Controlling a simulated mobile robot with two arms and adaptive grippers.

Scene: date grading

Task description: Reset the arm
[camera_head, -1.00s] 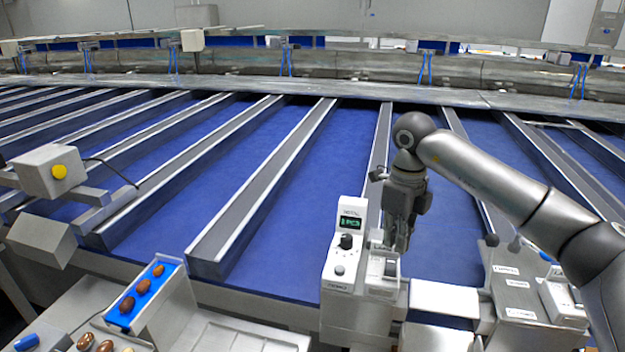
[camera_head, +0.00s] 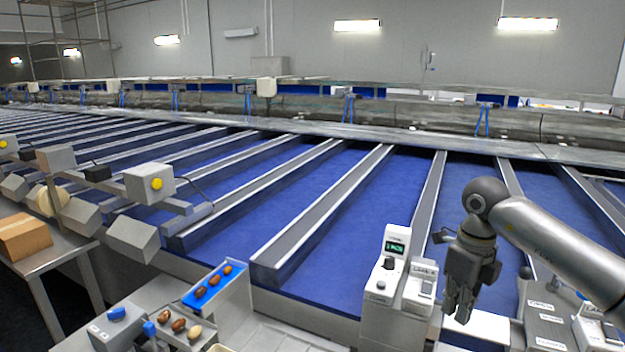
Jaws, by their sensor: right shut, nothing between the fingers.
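My right arm comes in from the right edge, and its gripper (camera_head: 458,308) hangs pointing down. The fingers are shut and empty. The gripper is just right of the grey-white control box (camera_head: 385,285), which has a small green display and a black knob, with a device labelled as a unit beside it (camera_head: 420,290). I cannot tell how far the gripper is from that device. My left gripper is not in view.
A blue tray with several dates (camera_head: 190,300) stands at the lower left, with more dates near it. A cardboard box (camera_head: 24,236) sits on a metal table at the far left. Long grey rails over blue belts (camera_head: 340,262) fill the middle. A labelled grey panel (camera_head: 545,318) is at the lower right.

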